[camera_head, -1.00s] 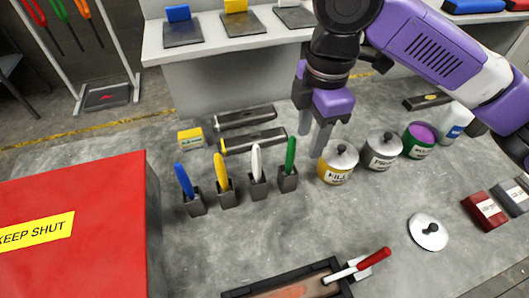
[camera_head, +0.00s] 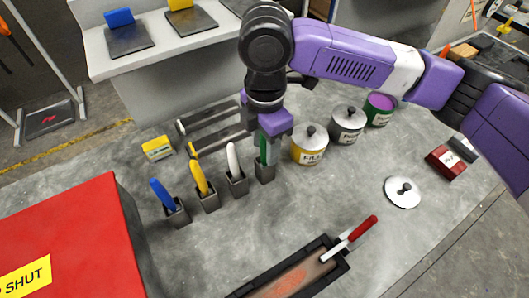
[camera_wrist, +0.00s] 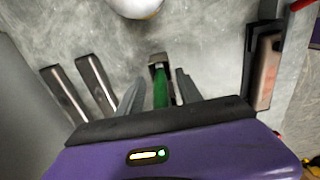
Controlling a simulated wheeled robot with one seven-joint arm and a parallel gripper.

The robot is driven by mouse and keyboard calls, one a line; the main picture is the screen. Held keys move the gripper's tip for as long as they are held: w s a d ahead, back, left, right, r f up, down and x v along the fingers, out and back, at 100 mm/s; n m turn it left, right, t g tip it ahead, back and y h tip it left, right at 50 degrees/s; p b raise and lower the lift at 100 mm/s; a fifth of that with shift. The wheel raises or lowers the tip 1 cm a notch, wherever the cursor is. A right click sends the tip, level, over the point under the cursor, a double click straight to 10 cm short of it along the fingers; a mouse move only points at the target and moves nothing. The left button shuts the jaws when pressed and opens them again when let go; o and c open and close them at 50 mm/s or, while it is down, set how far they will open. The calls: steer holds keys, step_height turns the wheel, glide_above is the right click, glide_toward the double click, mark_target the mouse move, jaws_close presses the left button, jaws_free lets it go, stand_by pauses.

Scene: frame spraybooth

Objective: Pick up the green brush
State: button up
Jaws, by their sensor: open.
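The green brush (camera_head: 263,147) stands handle up in a small dark holder (camera_head: 265,174), at the right end of a row of brushes. My gripper (camera_head: 262,153) points down over it, open, with a finger on either side of the green handle. In the wrist view the green brush (camera_wrist: 160,94) lies between the two spread fingers, and its holder (camera_wrist: 157,61) shows just beyond. The fingers look apart from the handle there. My gripper hides the handle's top in the head view.
White (camera_head: 233,158), yellow (camera_head: 200,178) and blue (camera_head: 162,194) brushes stand in holders to the left. A FILL can (camera_head: 309,151) stands close on the right. A red box (camera_head: 75,235) is at the left, a tray (camera_head: 335,270) in front.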

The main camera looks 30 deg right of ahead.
jaws_close()
stand_by(0.4)
